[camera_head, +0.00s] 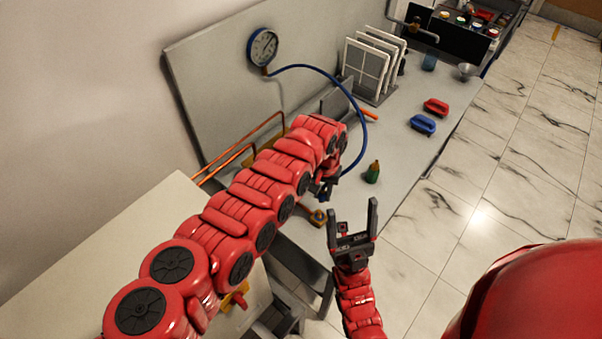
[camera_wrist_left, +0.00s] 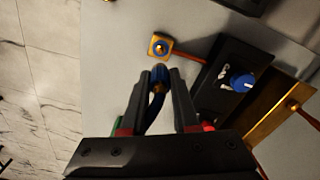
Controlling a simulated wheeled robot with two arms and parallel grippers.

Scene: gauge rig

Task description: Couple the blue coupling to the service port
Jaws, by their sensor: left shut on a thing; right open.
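My left gripper (camera_head: 325,190) is above the bench, and its arm partly covers it in the head view. A blue hose (camera_head: 363,112) arcs from the round gauge (camera_head: 263,46) down toward this gripper. A yellow fitting with a blue ring (camera_wrist_left: 160,46), on an orange pipe, appears just beyond the coupling and looks like the service port; the gap between them is hard to judge. My right gripper (camera_head: 353,214) is open and empty, in front of the bench.
A dark bracket with a blue knob (camera_wrist_left: 241,82) is right of the coupling in the wrist view. Blue (camera_head: 423,124) and red (camera_head: 436,106) handled things lie farther back, near a rack of panels (camera_head: 372,67).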

